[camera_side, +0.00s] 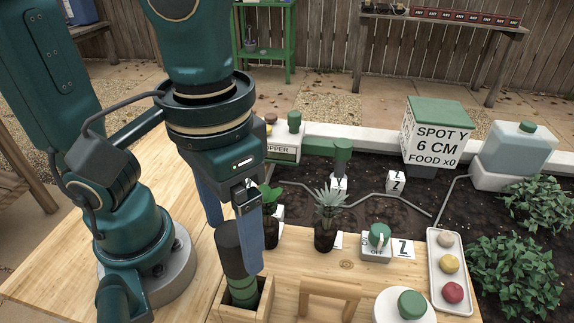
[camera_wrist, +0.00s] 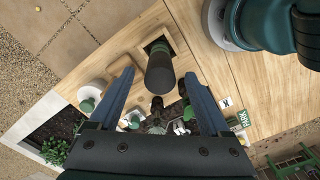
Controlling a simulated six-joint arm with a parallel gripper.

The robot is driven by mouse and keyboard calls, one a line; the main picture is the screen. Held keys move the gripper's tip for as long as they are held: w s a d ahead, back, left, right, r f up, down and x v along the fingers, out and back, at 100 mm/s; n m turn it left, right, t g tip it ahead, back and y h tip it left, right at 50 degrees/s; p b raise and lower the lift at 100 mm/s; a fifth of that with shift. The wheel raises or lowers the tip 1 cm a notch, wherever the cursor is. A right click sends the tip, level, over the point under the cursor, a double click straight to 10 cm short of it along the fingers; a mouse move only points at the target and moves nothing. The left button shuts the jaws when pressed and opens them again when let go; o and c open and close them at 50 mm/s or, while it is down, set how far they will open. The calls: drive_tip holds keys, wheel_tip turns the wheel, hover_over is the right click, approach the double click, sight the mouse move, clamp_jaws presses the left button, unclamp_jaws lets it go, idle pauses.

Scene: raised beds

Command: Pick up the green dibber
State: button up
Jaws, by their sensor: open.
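The green dibber (camera_side: 240,289) stands upright in a square wooden holder (camera_side: 264,299) at the front of the wooden table. Its upper part is a dark, thick handle, and green bands show lower down. In the wrist view the dibber (camera_wrist: 160,72) is seen from above, between my fingers. My gripper (camera_side: 232,243) is open, with its blue fingers pointing down on either side of the dark handle. In the wrist view my gripper (camera_wrist: 159,78) has a gap on both sides of the handle. The dibber's lower end is hidden in the holder.
Potted plants (camera_side: 327,233) stand just right of my gripper. A green knob (camera_side: 379,236), a white dish with a green knob (camera_side: 411,304) and a white tray (camera_side: 463,307) of coloured balls lie further right. A dark soil bed is behind. Bare table lies left.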

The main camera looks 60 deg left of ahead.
sight(239, 267)
drive_tip(key=shift+f, duration=3.75)
clamp_jaws()
